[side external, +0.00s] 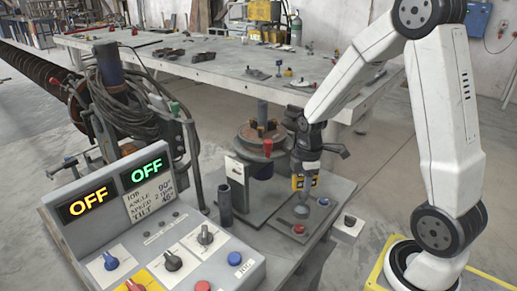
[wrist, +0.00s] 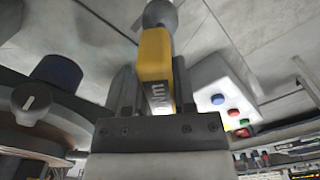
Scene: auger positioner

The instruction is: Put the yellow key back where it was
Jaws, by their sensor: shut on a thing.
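The yellow key (wrist: 156,55) is between the two fingers of my gripper (wrist: 153,88), which is shut on it. A dark band with pale lettering marks its near part, and a grey rounded piece (wrist: 160,14) shows at its far end. In the side external view, my gripper (side external: 304,180) holds the yellow key (side external: 297,184) low over the bench plate at the middle right. A grey rounded piece (side external: 301,211) shows just below it. I cannot tell whether the key touches anything below.
A control console (side external: 150,240) fills the lower left, with both displays reading OFF. A long table (side external: 210,70) stands behind.

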